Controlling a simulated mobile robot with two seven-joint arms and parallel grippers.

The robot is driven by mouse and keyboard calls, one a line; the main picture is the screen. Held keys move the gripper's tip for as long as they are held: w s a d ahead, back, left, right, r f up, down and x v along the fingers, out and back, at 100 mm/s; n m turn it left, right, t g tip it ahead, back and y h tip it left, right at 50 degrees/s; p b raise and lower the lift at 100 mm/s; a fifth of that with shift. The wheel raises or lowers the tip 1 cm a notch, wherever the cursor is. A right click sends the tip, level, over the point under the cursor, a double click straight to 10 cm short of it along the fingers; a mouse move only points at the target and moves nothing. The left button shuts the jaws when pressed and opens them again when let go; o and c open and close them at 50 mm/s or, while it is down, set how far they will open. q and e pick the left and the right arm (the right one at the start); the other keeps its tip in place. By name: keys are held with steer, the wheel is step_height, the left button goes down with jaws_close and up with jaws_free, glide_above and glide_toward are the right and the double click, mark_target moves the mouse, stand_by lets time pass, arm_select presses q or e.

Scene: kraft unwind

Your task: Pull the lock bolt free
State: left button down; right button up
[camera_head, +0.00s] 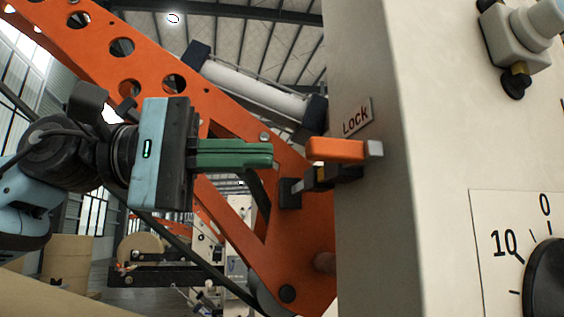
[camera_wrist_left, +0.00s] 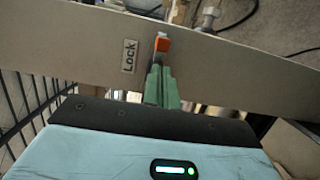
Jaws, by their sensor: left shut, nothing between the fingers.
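The lock bolt shows an orange handle (camera_head: 336,149) with a grey metal end, on the edge of the cream panel just below a "Lock" label (camera_head: 357,117). My left gripper (camera_head: 270,154) points right at the handle, with its green fingers shut and empty. A gap shows between the fingertips and the left end of the handle in the head view. In the left wrist view the orange handle (camera_wrist_left: 162,44) appears just beyond the green fingertips (camera_wrist_left: 160,70), with the label (camera_wrist_left: 129,56) to its left. My right gripper is not in view.
An orange arm with round holes (camera_head: 122,47) slants down behind the handle, with a pale cylinder (camera_head: 255,88) along it. The cream panel (camera_head: 420,200) fills the right side and carries a black dial (camera_head: 547,280). Brown rolls (camera_head: 143,249) stand in the background.

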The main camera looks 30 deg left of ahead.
arm_select(q)
steer(key=shift+v, duration=1.4)
steer(key=shift+w+f, duration=0.1)
steer(key=shift+w, duration=0.05)
